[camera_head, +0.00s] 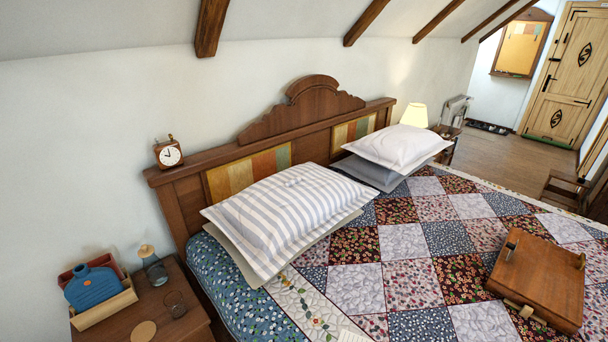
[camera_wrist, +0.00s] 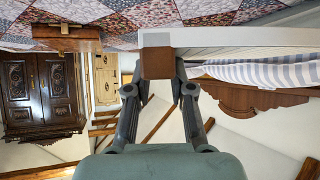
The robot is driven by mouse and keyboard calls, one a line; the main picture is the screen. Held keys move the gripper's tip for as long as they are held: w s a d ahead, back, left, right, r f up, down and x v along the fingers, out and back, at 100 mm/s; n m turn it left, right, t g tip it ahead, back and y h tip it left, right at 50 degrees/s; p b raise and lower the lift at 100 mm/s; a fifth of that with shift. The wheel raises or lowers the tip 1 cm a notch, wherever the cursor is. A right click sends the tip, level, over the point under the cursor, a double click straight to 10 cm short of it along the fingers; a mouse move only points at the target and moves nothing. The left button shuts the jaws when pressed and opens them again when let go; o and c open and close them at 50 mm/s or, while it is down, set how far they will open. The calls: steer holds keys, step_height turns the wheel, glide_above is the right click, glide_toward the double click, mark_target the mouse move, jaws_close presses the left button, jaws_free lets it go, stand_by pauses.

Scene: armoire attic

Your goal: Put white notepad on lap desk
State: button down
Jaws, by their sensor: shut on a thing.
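The lap desk (camera_head: 540,282) is a brown wooden board lying on the patchwork quilt at the right of the head view. It also shows at the upper left of the wrist view (camera_wrist: 68,42), which looks inverted. In the wrist view my gripper (camera_wrist: 158,78) is shut on the white notepad (camera_wrist: 155,40), seen nearly edge-on. A brown block-like face shows between the fingers. The lap desk appears beyond and to the left of the gripper, apart from it. In the head view a pale corner shows at the bottom edge; my gripper is not visible there.
The bed's headboard (camera_head: 300,110) and striped pillow (camera_head: 288,212) lie behind the quilt (camera_head: 410,250). The quilt between pillows and lap desk is clear.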

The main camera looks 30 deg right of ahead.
steer(key=w+a+r+n+t+y+p, duration=0.1)
steer(key=w+a+n+y+p, duration=0.1)
steer(key=a, duration=0.8)
steer(key=w+a+r+n+t+y+p, duration=0.1)
steer(key=w+a+n+y, duration=0.3)
steer(key=a, duration=0.7)
steer(key=w+a+r+n+t+y+p, duration=0.1)
steer(key=w+a+n+t+y+p, duration=0.2)
steer(key=a, duration=0.8)
steer(key=w+n, duration=0.2)
steer(key=w, duration=0.2)
steer(key=shift+r+p, duration=0.25)
steer(key=shift+p, duration=0.15)
steer(key=shift+d, duration=0.1)
